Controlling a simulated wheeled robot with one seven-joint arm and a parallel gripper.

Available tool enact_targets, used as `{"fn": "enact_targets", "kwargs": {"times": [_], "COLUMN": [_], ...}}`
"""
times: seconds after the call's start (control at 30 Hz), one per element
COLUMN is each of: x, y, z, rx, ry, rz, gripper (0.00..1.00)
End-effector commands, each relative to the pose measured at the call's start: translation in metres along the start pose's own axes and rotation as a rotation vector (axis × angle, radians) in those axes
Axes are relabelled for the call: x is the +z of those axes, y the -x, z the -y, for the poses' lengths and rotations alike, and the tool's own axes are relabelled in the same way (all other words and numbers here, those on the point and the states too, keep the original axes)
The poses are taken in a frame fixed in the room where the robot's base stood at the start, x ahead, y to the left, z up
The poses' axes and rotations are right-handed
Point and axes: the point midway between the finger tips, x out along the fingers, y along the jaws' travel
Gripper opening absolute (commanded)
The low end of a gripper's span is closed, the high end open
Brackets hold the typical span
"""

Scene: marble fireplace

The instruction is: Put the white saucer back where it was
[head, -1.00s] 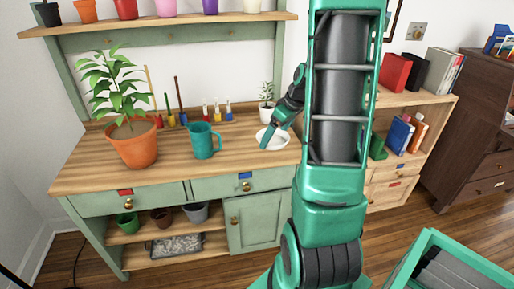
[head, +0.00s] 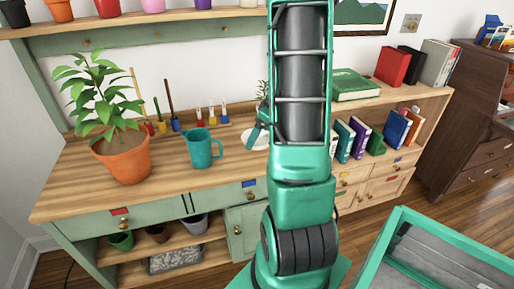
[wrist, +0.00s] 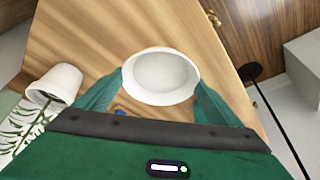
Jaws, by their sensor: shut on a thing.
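The white saucer (wrist: 161,75), round and shallow, sits between the two green fingers of my gripper (wrist: 160,92) in the wrist view. The gripper is shut on its rim, with a finger at either side. In the head view only the left part of the saucer (head: 254,139) shows beside my arm, over the right end of the wooden bench top (head: 225,165). My arm hides the rest of it and most of the gripper. I cannot tell whether the saucer touches the bench top.
A small plant in a white pot (wrist: 58,84) stands close to the gripper, mostly hidden in the head view. A bookshelf (head: 428,105) is right; a green-rimmed bin (head: 385,243) is front right.

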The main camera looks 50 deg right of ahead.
Motion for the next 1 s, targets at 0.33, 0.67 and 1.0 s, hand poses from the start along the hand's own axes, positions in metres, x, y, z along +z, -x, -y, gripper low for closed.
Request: {"fn": "enact_targets", "kwargs": {"times": [0.33,0.67,1.0], "x": [0.016,0.025,0.025], "y": [-0.026,-0.048,-0.049], "z": [-0.005,-0.006,-0.006], "rx": [0.003,0.006,0.005], "ry": [-0.01,-0.009,-0.009], "rz": [0.001,-0.001,-0.001], "gripper": [0.64,0.64,1.0]}}
